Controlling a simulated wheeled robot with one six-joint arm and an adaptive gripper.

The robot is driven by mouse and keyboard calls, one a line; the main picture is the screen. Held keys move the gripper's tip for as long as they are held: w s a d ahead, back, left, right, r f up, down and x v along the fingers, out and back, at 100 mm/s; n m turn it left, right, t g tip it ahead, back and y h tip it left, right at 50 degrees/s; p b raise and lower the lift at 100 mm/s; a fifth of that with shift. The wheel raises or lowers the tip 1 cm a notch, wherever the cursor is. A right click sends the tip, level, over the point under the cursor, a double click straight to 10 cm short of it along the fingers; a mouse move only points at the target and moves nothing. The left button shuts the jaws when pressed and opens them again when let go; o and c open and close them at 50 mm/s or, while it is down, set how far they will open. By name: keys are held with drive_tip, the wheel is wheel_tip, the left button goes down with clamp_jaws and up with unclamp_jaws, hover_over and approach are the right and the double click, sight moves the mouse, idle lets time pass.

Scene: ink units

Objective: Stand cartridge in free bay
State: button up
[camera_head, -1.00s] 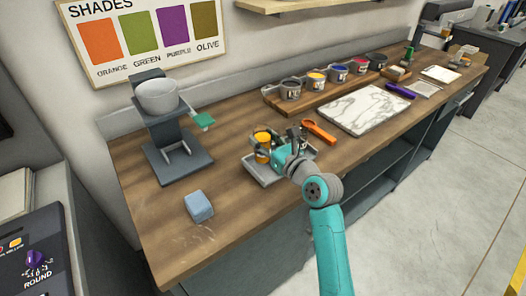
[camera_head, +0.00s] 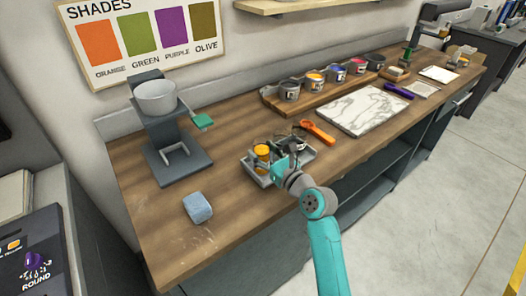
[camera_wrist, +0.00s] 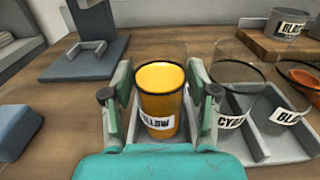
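The yellow cartridge (camera_head: 262,153) stands upright in the grey tray (camera_head: 250,170) on the bench. In the wrist view, the yellow cartridge (camera_wrist: 160,92) shows a dark rim and a label partly reading "YELLOW". My gripper (camera_head: 274,165) is low at the tray; in the wrist view its fingers (camera_wrist: 160,85) stand apart on either side of the yellow cartridge, with narrow gaps seeming to remain. A clear cartridge labelled cyan (camera_wrist: 236,90) and one labelled black (camera_wrist: 285,108) stand to its right in the tray. My arm partly hides the tray in the head view.
A grey stand with a bowl (camera_head: 157,97) is at the left rear. A blue block (camera_head: 197,207) lies in front of it. An orange scoop (camera_head: 318,132) and a marble slab (camera_head: 363,109) lie right of the tray. Several paint pots line a wooden rack (camera_head: 330,92).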

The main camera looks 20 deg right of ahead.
drive_tip(key=shift+s+r, duration=0.1)
drive_tip(key=v, duration=1.2)
drive_tip(key=shift+r, duration=0.1)
